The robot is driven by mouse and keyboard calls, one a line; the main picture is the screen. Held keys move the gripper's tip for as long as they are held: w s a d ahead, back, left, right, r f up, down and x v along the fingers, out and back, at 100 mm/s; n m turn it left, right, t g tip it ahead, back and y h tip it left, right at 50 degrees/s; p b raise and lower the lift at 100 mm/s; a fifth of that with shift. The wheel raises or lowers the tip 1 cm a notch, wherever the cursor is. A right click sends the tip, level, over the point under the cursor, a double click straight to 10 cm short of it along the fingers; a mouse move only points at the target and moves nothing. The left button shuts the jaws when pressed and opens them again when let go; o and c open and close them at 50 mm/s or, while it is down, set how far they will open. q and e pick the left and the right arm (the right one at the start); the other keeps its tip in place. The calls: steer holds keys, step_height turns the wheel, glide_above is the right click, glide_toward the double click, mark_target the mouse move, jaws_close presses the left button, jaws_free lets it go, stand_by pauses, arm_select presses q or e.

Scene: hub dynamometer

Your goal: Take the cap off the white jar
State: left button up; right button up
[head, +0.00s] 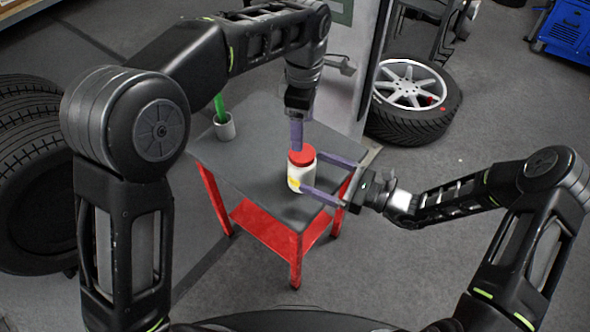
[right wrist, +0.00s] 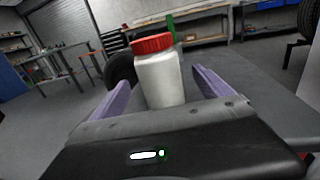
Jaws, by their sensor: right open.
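The white jar (head: 301,176) with a red cap (head: 302,157) and a yellow patch stands upright on the dark top of a small table. The cap is on the jar, as the right wrist view also shows at the cap (right wrist: 152,43). My right gripper (head: 311,171) is open, with its purple fingers on either side of the jar (right wrist: 162,80). Gaps show between the fingers and the jar in the right wrist view. My left gripper (head: 297,136) points down just above the cap in the head view. Its fingers overlap there, so their opening is hidden.
The table (head: 238,165) has red legs and a lower shelf. A grey cup (head: 224,127) with a green item stands at its far left corner. A wheel (head: 411,100) lies behind on the right, and stacked tyres (head: 30,150) stand at left.

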mark_target(292, 163)
steer(key=shift+x, duration=3.9)
steer(key=shift+c, duration=0.4)
jaws_close()
